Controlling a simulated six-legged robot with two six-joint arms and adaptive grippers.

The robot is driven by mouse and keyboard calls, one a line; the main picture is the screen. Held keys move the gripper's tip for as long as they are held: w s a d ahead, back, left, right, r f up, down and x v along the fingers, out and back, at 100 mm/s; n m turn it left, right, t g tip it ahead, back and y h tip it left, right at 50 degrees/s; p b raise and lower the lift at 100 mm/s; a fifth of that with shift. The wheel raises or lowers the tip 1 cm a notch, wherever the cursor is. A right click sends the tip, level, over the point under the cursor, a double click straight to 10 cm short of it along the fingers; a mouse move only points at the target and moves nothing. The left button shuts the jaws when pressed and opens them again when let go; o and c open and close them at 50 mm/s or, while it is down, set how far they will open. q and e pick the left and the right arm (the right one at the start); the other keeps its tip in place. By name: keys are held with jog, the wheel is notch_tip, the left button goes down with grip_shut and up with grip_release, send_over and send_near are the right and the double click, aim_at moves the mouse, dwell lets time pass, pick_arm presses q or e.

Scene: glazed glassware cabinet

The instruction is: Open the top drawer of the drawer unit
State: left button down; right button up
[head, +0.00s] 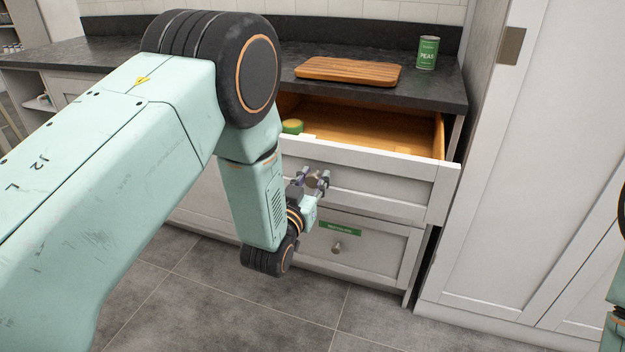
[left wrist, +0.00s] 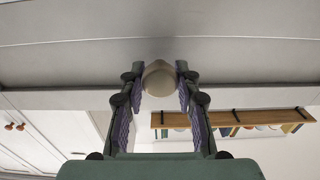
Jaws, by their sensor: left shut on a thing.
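The top drawer (head: 370,169) of the white drawer unit is pulled out, and its wooden inside (head: 375,125) shows in the head view. My left gripper (head: 314,180) is at the drawer's front, shut on the round knob (head: 312,178). In the left wrist view, the knob (left wrist: 158,80) sits between the two fingers of the gripper (left wrist: 160,88). A green-and-yellow round item (head: 292,126) lies inside the drawer at its left, partly hidden by my arm. My right gripper is not in view.
A lower drawer (head: 350,250) with a knob and a green label is shut. A wooden board (head: 348,70) and a green peas can (head: 427,53) stand on the dark counter. A tall white cabinet (head: 540,170) stands at the right. Grey tiled floor (head: 200,300) is clear in front.

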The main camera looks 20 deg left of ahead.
pick_arm(q)
jog(key=c, duration=1)
grip_release()
jog(key=shift+o, duration=0.2)
jog(key=s, duration=1.2)
jog(key=shift+a, duration=0.2)
